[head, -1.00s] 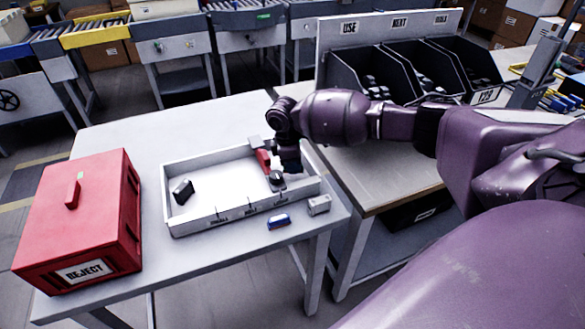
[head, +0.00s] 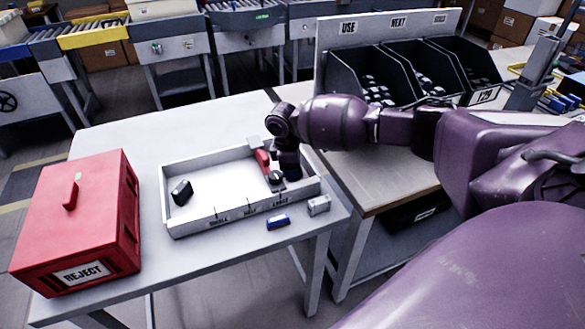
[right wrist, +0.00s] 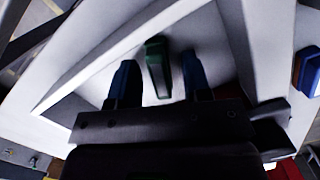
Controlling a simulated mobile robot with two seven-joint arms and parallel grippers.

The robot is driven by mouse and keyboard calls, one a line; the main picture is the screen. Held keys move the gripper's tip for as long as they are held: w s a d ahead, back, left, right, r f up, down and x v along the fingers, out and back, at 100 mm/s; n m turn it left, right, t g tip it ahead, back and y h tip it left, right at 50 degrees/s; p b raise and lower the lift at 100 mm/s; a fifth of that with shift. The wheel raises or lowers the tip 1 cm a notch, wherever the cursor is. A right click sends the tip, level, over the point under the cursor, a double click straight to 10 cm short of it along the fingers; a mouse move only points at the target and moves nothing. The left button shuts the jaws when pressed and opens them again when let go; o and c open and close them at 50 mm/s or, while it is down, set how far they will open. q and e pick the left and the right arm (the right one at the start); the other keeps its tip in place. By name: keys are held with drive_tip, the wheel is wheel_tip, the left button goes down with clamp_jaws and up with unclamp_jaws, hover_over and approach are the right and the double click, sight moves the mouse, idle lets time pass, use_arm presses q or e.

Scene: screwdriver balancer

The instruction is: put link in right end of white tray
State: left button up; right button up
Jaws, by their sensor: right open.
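The white tray (head: 200,222) lies on the table with its long labelled side toward me. My right gripper (head: 285,174) reaches down into the tray's right end. In the right wrist view its two blue fingertips stand apart, with a dark green piece (right wrist: 157,66), which looks like the link, between them. There is a gap on both sides of the piece, and it lies on the tray floor. In the head view the gripper mostly hides it. A black piece (head: 182,192) lies in the tray's left end. My left gripper is not in view.
A red REJECT box (head: 80,225) stands left of the tray. A blue piece (head: 278,222) and a grey piece (head: 319,204) lie on the table in front of the tray. Black bins (head: 375,78) with dark parts stand behind my right arm. The tray's middle is clear.

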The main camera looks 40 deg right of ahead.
wheel_tip(320, 180, up, 12)
drive_tip(key=w+a+p, duration=0.1)
drive_tip(key=p, duration=0.1)
drive_tip(key=shift+a, duration=0.2)
drive_tip(key=shift+r, duration=0.1)
idle(0.3)
